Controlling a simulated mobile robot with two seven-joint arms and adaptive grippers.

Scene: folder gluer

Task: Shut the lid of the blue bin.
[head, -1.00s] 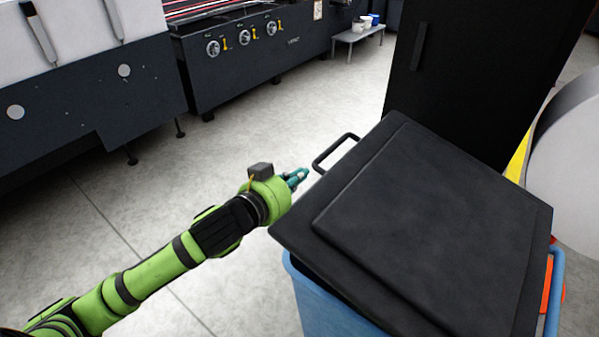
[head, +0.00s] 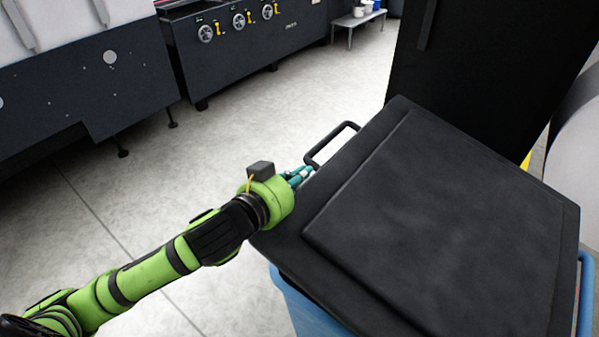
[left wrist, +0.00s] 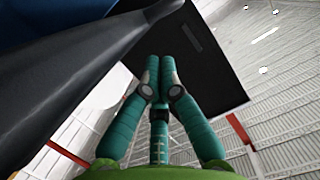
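The blue bin (head: 304,309) stands at the lower right of the head view, mostly hidden under its black lid (head: 440,225). The lid sits tilted above the rim, with a dark gap at its near left side. A black bar handle (head: 331,143) sticks out from the lid's far left edge. My left gripper (head: 304,173) is at the lid's left edge beside the handle; contact cannot be told. In the left wrist view its teal fingers (left wrist: 160,80) are together with nothing seen between them, and the lid's edge (left wrist: 75,85) runs along the left. My right gripper is not in view.
A tall black cabinet (head: 480,70) stands right behind the bin. Dark machines (head: 255,50) line the back, with a small table (head: 358,20) holding cups beyond. The pale floor (head: 215,140) left of the bin is clear.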

